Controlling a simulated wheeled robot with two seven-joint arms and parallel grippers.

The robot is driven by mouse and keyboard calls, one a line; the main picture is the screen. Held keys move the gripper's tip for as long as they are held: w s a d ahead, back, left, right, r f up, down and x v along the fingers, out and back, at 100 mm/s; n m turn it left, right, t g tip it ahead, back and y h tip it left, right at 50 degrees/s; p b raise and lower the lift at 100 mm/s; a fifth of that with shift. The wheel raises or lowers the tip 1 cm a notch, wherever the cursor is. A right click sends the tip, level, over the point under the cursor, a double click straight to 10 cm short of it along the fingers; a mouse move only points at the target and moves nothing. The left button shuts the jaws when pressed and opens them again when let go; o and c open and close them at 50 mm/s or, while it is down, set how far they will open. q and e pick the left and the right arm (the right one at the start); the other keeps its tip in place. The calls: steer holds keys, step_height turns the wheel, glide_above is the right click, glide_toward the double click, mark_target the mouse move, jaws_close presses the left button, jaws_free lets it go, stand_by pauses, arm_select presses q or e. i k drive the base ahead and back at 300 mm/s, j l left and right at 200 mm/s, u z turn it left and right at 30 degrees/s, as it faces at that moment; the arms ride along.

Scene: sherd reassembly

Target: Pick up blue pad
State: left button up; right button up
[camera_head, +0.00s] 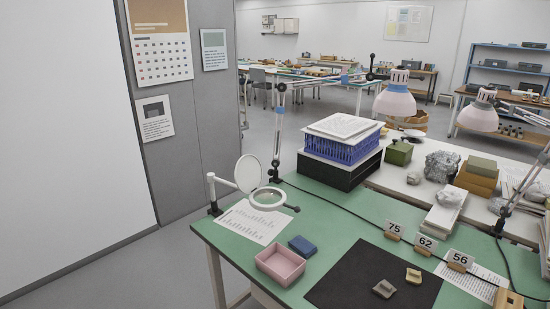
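The blue pad (302,246) is a small dark-blue block. It lies flat on the green tabletop (335,220), just behind and to the right of a pink open tray (280,275). Nothing lies on top of it. Neither of my grippers is in view.
A magnifier on a stand (268,197) and a printed sheet (253,222) are behind the pad. A black mat (350,285) with two small sherds (384,289) (413,276) lies to the right. A black cable crosses the table.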

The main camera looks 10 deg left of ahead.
mark_target(305, 249)
steer(key=j+z, duration=0.25)
steer(key=z, duration=0.25)
steer(key=i+j+z, duration=0.1)
steer(key=j+z, duration=0.2)
steer(key=z, duration=0.2)
steer(key=j+z, duration=0.1)
steer(key=j, duration=0.35)
steer(key=j+z, duration=0.15)
steer(key=j, duration=0.3)
steer(key=k+j+z, duration=0.1)
steer(key=j, duration=0.3)
steer(key=k+j+z, duration=0.15)
steer(key=j, duration=0.3)
steer(key=j+z, duration=0.1)
steer(key=j, duration=0.35)
steer(key=k+j+z, duration=0.15)
steer(key=j, duration=0.25)
steer(key=k+j, duration=0.1)
steer(key=j, duration=0.25)
steer(key=k+j, duration=0.1)
steer(key=j, duration=0.2)
steer(key=k+j, duration=0.1)
steer(key=j, duration=0.25)
steer(key=k+j, duration=0.1)
steer(key=j, duration=0.25)
